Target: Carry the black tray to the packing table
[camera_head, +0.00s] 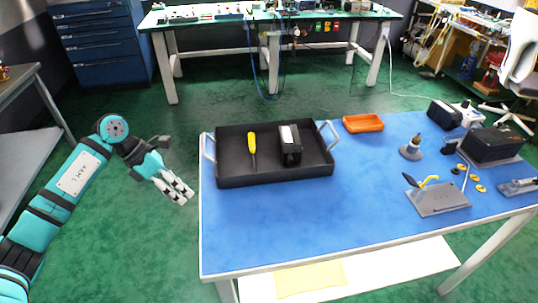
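The black tray (235,182) sits flat on the near-left part of a blue-topped table (290,225). It has a metal handle at each short end. A yellow-handled screwdriver (252,145) and a black boxy device with a white top (290,147) are in it. My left gripper (178,190) is left of the table, over the floor, apart from the tray's left handle (208,147). Its fingers point toward the table and hold nothing; their spread is hard to judge. My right gripper is out of view. I cannot tell which table is the packing table.
An orange bin (363,123), a grey stand (437,198) and black devices (491,145) are on the blue table's right side. A green-topped bench (272,17) stands at the back. A grey table (30,115) is at left. Green floor (210,105) is clear between them.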

